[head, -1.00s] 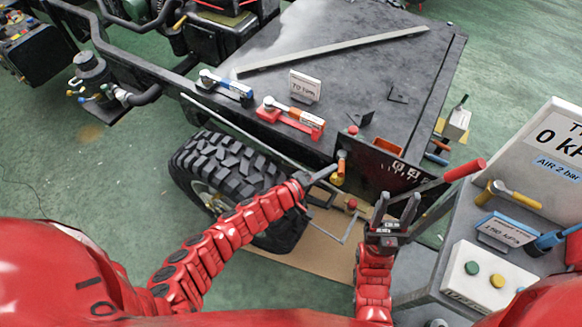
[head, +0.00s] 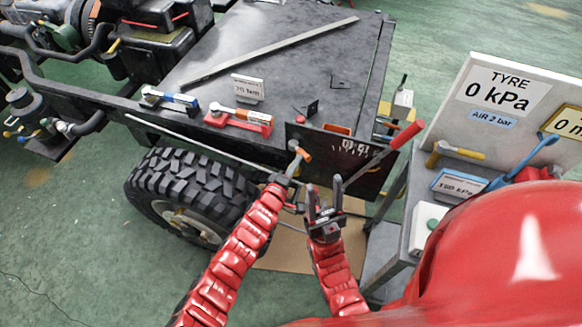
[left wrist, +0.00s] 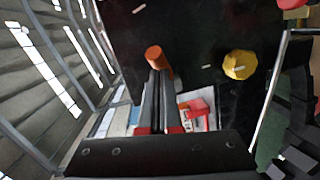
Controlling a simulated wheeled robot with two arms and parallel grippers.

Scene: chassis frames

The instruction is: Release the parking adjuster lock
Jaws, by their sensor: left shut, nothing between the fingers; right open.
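A dark panel (head: 352,172) stands at the near end of the chassis deck. An orange-ended fitting (head: 305,154) projects by it in the head view; an orange cylinder (left wrist: 155,55) shows at the fingertips in the left wrist view. A yellow faceted knob (left wrist: 239,65) sits right of it. I cannot tell which one is the parking adjuster lock. My left gripper (head: 292,169) is shut and empty, its tips (left wrist: 158,75) close to the orange cylinder; contact is unclear. My right gripper (head: 325,203) is open and empty, lower and to the right.
A tyre (head: 188,190) stands left of my arms. Tools and a sign lie on the deck (head: 250,60). A grey cart (head: 410,226) with gauge signs and tools stands right.

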